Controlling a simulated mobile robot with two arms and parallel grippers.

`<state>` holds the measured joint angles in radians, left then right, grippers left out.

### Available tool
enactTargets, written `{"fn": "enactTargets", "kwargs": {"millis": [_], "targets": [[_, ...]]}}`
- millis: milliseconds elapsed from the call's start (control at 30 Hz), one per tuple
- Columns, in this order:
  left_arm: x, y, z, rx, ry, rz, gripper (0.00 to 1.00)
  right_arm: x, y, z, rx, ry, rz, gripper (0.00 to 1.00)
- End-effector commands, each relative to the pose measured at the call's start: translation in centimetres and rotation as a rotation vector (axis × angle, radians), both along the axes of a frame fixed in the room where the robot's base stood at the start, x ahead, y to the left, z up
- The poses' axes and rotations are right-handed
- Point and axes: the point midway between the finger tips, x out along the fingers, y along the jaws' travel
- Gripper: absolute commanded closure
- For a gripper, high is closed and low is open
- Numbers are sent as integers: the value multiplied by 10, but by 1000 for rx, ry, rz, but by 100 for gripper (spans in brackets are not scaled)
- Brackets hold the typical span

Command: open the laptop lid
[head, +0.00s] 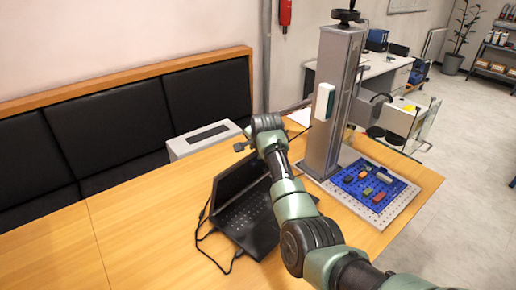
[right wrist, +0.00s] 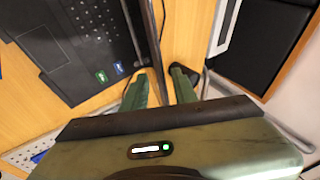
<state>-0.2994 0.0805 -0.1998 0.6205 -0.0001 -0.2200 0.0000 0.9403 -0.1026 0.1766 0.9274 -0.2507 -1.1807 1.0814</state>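The black laptop (head: 254,222) stands on the wooden table with its lid (head: 236,183) raised and its keyboard showing. In the right wrist view the laptop's keyboard side (right wrist: 75,65) lies at the upper left, and the lid shows nearly edge-on as a thin dark strip (right wrist: 151,35). My right gripper (head: 243,146) is at the top of the lid in the head view. In the right wrist view its green fingers (right wrist: 158,88) are apart, with the lid's strip running between them; I cannot tell whether they touch it. My forearm hides the laptop's right side. My left gripper is not in view.
A grey column machine (head: 333,100) with a blue work bed (head: 350,187) holding small coloured parts stands right of the laptop. A light grey box (head: 203,138) is behind it. A black cable (head: 205,250) lies left of it. The table's left part is clear.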

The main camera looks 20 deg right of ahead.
Motion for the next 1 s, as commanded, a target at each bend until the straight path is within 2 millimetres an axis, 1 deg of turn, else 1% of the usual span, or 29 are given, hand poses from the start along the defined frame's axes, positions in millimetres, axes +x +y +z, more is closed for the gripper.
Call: {"fn": "enactTargets", "kwargs": {"millis": [200,300,633,667,700,733,767,833,867,900,933,967,1000], "targets": [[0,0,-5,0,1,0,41,-15,3,19,0,-3,2,72],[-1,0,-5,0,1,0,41,-19,4,23,0,0,2,72],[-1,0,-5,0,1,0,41,-21,4,26,0,1,1,72],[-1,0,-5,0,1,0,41,-21,4,26,0,1,1,77],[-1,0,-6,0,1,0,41,-21,2,26,-4,-3,0,88],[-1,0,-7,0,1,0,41,-20,-1,27,-15,-11,-1,97],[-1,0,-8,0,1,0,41,-18,-8,29,-33,-25,-4,100],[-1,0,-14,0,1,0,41,-10,-34,37,-120,-83,-13,100],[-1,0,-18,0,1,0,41,-6,-52,45,-181,-122,-20,100],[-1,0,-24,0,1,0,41,0,-79,59,-286,-186,-25,100],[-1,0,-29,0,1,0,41,4,-102,74,-384,-241,-28,100],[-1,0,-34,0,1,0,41,7,-126,93,-501,-300,-28,100],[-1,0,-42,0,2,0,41,7,-155,123,-678,-378,-22,100]]}}
